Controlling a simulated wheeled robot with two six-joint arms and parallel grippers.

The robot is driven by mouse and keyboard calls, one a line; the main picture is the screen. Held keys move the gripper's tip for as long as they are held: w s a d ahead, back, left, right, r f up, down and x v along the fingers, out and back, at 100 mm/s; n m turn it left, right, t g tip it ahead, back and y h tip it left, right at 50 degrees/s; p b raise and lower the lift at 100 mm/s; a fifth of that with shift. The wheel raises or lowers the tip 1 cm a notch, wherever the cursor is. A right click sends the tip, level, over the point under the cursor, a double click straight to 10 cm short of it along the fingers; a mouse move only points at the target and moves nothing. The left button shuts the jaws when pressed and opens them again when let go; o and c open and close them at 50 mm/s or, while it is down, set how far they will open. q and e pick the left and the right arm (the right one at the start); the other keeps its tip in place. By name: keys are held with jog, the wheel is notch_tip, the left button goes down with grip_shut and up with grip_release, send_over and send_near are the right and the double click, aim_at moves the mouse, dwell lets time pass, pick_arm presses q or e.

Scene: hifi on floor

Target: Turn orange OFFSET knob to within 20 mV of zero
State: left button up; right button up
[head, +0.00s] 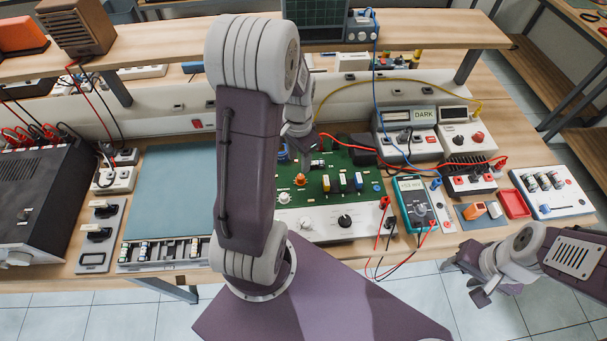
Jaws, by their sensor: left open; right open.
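The orange OFFSET knob (300,179) stands on the left part of a green circuit board (325,203) at the middle of the bench. A teal multimeter (412,205) stands right of the board; its lit display has digits too small to read surely. My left arm reaches over the bench, and its gripper (304,158) is above the back left of the board, just behind the orange knob. Its fingers are small and partly hidden, open, with nothing seen in them. My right gripper (467,279) is open and empty, in front of the bench at lower right.
A white panel with a black knob (344,221) fronts the board. Red and black leads (383,240) hang between board and multimeter. A red tray (514,204) and switch boxes stand at right. A black power supply (40,195) and teal mat (172,185) lie left.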

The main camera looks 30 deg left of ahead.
aim_at(300, 177)
pick_arm(q)
jog(key=shift+s, duration=0.3)
jog(key=f, duration=0.8)
jog(key=shift+w+d, duration=0.1)
jog(key=shift+w, duration=0.3)
jog(key=shift+f, duration=0.55)
grip_shut()
